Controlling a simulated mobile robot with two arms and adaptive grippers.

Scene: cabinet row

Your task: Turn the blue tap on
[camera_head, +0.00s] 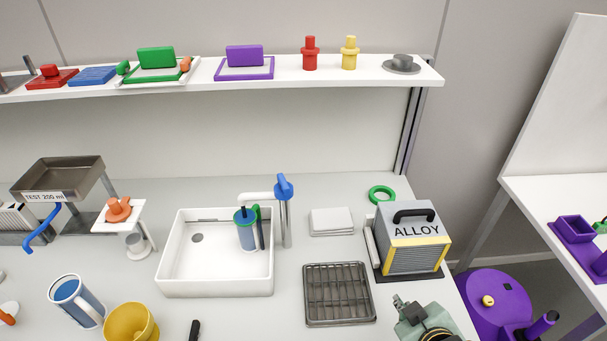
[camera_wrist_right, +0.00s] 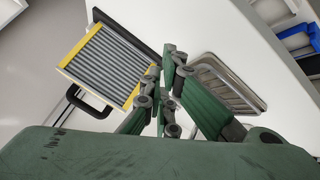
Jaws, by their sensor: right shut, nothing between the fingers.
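The tap has a blue handle (camera_head: 284,187) on top of a pale upright column (camera_head: 287,225). Its white spout (camera_head: 256,195) reaches left over the white sink (camera_head: 215,288). A blue cup (camera_head: 246,236) with a green handle stands in the sink under the spout. My right gripper (camera_head: 403,303) is low at the right in the head view, in front of the ALLOY box and right of the wire rack, well away from the tap. It is shut and empty. In the right wrist view its fingers (camera_wrist_right: 174,62) meet. My left gripper is out of view.
The ALLOY box (camera_head: 416,232), dark wire rack (camera_head: 339,293) and white folded stack (camera_head: 331,221) stand right of the sink. A green ring (camera_head: 381,195) lies behind the box. A blue mug (camera_head: 77,299) and yellow bowl (camera_head: 131,322) stand front left. A shelf (camera_head: 290,75) hangs above.

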